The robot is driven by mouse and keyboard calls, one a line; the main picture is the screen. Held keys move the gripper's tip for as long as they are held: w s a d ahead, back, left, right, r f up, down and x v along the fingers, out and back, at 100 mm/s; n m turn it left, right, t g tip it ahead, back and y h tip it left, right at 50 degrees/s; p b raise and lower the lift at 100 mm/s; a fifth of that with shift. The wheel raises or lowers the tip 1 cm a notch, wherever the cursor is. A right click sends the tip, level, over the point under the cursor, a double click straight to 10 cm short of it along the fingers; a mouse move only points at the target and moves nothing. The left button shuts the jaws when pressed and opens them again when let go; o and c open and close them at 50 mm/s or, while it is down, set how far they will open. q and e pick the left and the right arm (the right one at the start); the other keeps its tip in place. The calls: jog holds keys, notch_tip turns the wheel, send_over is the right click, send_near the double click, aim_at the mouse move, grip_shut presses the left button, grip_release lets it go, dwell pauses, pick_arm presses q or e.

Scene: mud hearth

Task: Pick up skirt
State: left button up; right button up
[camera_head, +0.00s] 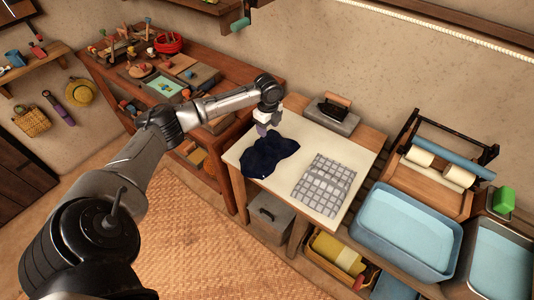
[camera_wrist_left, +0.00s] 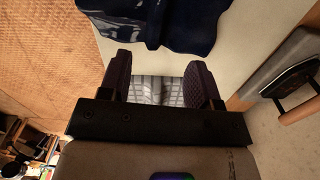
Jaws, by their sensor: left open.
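A dark navy cloth (camera_head: 268,157) lies crumpled on the white-topped table (camera_head: 318,143). A grey checked cloth (camera_head: 324,186) lies flat to its right. I cannot tell for sure which is the skirt. My left gripper (camera_head: 264,129) is above the table, just behind the navy cloth, pointing down. In the left wrist view the left gripper (camera_wrist_left: 158,68) is open, its two dark fingers apart. The navy cloth (camera_wrist_left: 165,22) shows beyond the fingertips, and the checked cloth (camera_wrist_left: 158,88) shows between the fingers. No grip on any cloth shows. My right gripper is out of view.
An iron (camera_head: 334,104) rests on a grey block behind the cloths. A blue water basin (camera_head: 405,228) and a wooden roller stand (camera_head: 436,180) are to the right. A wooden shelf unit with small items (camera_head: 165,87) stands left. A lidded grey box (camera_head: 270,215) is below the table.

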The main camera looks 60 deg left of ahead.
pick_arm(q)
send_over(267, 147)
notch_tip(267, 147, down, 5)
jog(key=shift+w+r+b, duration=0.1)
jog(key=shift+r+b, duration=0.1)
jog(key=shift+b, duration=0.2)
jog(key=shift+f, duration=0.75)
jog(key=shift+f+b, duration=0.9)
jog(key=shift+f, duration=1.7)
jog(key=shift+a, duration=0.1)
jog(key=c, duration=0.8)
jog(key=shift+c, duration=0.4)
jog(key=shift+r, duration=0.15)
